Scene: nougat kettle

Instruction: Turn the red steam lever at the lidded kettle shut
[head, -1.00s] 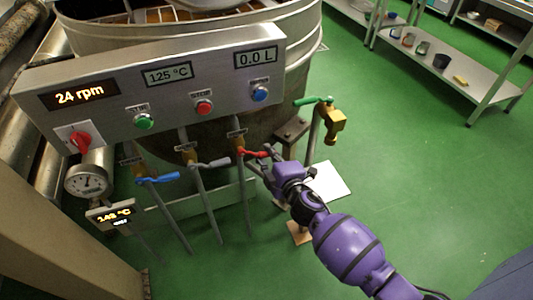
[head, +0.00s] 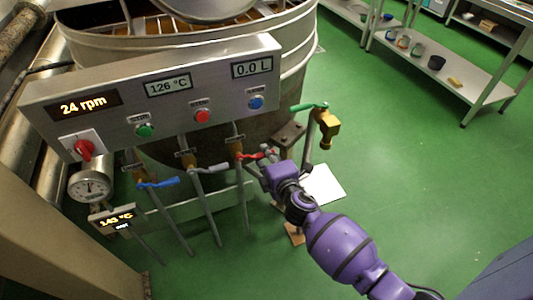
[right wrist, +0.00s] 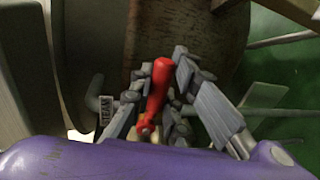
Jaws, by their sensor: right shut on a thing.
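The red steam lever (head: 250,156) sticks out to the right from its valve on a pipe under the grey control panel (head: 160,95). My left gripper is not in view.
A blue lever (head: 160,183) and a grey lever (head: 210,168) hang on pipes to the left. A brass tap (head: 327,125) with a green handle is close right of my gripper. A shelf (head: 430,65) stands at the back right. Green floor (head: 420,170) lies open to the right.

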